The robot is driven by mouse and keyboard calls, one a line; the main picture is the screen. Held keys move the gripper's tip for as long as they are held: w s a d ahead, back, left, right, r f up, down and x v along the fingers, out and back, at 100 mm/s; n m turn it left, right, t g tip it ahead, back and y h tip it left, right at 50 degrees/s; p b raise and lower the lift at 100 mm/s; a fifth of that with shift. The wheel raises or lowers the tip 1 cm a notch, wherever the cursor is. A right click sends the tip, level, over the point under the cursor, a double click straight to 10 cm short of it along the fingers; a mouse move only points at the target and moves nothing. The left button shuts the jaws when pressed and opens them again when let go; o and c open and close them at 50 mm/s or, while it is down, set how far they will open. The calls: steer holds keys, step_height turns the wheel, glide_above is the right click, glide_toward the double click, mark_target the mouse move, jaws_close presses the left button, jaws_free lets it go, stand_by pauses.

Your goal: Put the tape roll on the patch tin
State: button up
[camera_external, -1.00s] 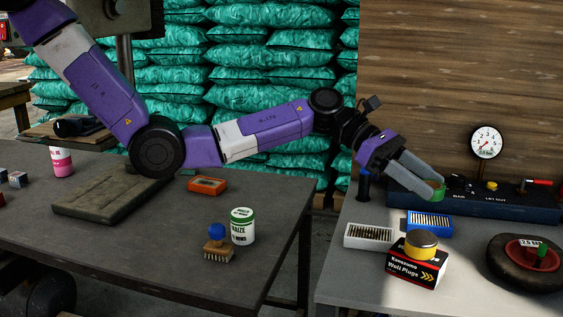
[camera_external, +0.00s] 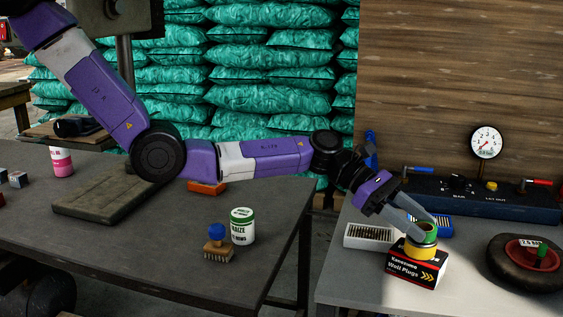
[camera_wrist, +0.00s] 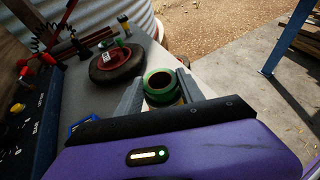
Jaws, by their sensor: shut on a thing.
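A green tape roll (camera_external: 428,234) is held between the fingers of my gripper (camera_external: 426,226). The roll lies flat, directly above the yellow patch tin (camera_external: 420,253), and looks to be touching or very close to its top. The tin stands on a Wall Plugs box (camera_external: 416,270). In the wrist view the green tape roll (camera_wrist: 160,86) sits between both fingertips (camera_wrist: 160,88) of my gripper, with its open centre facing the camera. The tin is not clearly visible in the wrist view.
A white tray (camera_external: 369,237) and a blue tray (camera_external: 446,224) stand beside and behind the box. A wheel (camera_external: 528,266) lies to the right. A dark gauge panel (camera_external: 470,203) runs along the back. A maize tin (camera_external: 242,228) and a brush (camera_external: 217,252) are on the left table.

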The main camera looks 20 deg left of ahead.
steer(key=shift+f, duration=0.15)
steer(key=o, duration=1.3)
steer(key=shift+o, duration=0.2)
steer(key=shift+r, duration=0.3)
steer(key=shift+w+a, duration=0.2)
steer(key=shift+a, duration=0.15)
steer(key=v, duration=1.1)
steer(key=shift+r, duration=0.1)
